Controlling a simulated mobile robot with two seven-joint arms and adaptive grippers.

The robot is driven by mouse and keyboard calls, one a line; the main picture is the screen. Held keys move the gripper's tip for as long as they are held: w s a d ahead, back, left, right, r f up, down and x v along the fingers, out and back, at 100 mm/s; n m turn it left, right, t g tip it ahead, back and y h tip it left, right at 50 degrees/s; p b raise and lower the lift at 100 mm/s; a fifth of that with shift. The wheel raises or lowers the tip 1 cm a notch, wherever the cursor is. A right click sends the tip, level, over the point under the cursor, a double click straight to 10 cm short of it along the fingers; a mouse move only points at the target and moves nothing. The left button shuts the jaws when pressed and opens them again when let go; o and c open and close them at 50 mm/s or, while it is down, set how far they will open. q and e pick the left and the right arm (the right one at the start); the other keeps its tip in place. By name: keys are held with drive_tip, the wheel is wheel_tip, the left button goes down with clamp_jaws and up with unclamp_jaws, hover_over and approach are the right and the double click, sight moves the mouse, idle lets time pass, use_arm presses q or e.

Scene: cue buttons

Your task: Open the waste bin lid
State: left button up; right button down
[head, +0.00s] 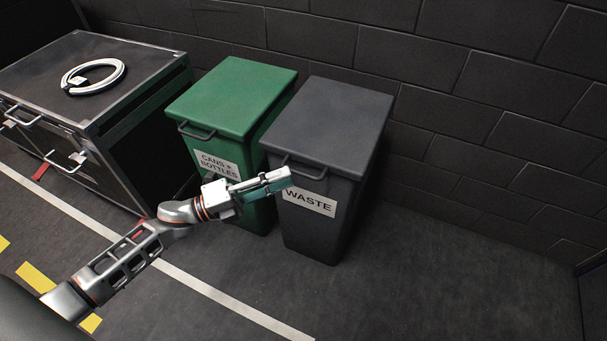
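The dark grey waste bin (325,225) stands against the brick wall with a white "WASTE" label (309,203) on its front. Its lid (330,122) is down, and a bar handle (304,170) runs along the lid's front edge. My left gripper (284,180) is in front of the bin, just below the left end of the handle and left of the label. I cannot tell whether its fingers touch the bin or handle, or whether they are open or shut. My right gripper is not in view.
A green "cans + bottles" bin (232,95) stands close on the left, lid down. A black case (100,45) with a coiled white cable (93,77) on top is further left. The floor (430,270) right of the bins is clear up to the wall.

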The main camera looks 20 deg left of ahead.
sight(300, 172)
use_arm(q)
drive_tip(key=shift+x, duration=2.6)
drive_tip(key=shift+f, duration=0.1)
clamp_jaws()
